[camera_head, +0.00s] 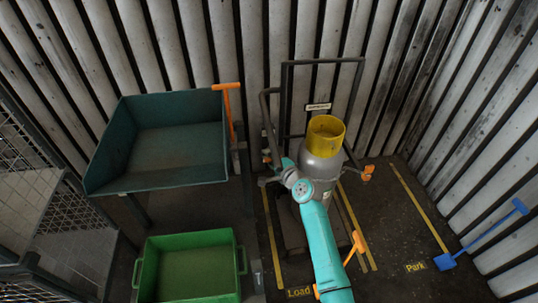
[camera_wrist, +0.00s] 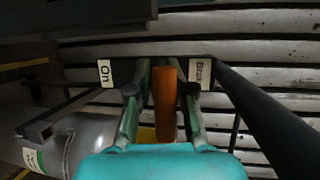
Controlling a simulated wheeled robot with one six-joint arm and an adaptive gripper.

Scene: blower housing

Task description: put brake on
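An orange lever (camera_wrist: 165,105) stands between the two fingers of my gripper (camera_wrist: 163,75) in the wrist view. The fingers are apart, one on each side of it and very close. I cannot tell whether they press on it. A white "On" label (camera_wrist: 105,73) is to the left of the fingers, and a label that seems to read "Brake" (camera_wrist: 200,71) is to the right. In the head view my teal arm reaches to the grey machine body (camera_head: 322,165) under a yellow cylinder (camera_head: 325,138). My fingertips are not clear there.
A dark teal tray (camera_head: 180,141) with an orange handle (camera_head: 228,108) stands left. A green bin (camera_head: 190,265) is front left. A dark pipe frame (camera_head: 322,62) rises behind the machine. Floor by "Park" (camera_head: 415,267) is clear.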

